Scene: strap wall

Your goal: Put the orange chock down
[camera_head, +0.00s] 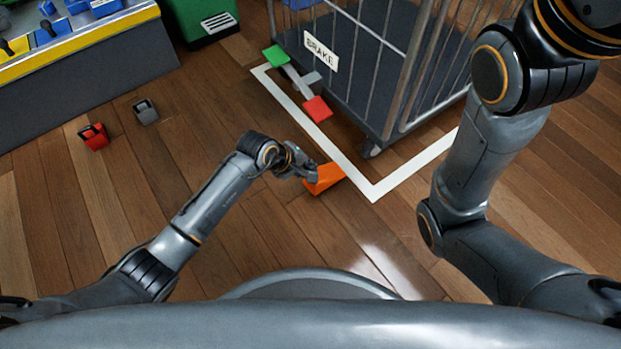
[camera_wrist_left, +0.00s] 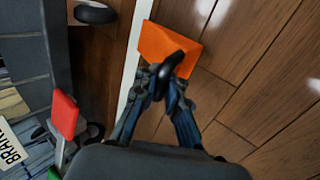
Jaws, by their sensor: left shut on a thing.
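The orange chock (camera_head: 325,179) is at the white floor line, near the corner of the marked area by the cage cart. My left gripper (camera_head: 308,172) is at its left end. In the left wrist view the chock (camera_wrist_left: 158,42) has a dark loop handle, and my left gripper (camera_wrist_left: 168,84) is shut on that handle. The chock looks at or close to the floor; I cannot tell whether it touches. My right arm (camera_head: 465,170) shows at the right, but its gripper is out of the picture.
The cage cart (camera_head: 375,95) stands inside the white line (camera_head: 376,188), with a BRAKE sign (camera_head: 321,54), a green pedal (camera_head: 276,55) and a red pedal (camera_head: 317,109). A red object (camera_head: 94,137) and a grey one (camera_head: 145,111) lie on the floor at left. Wooden floor in front is clear.

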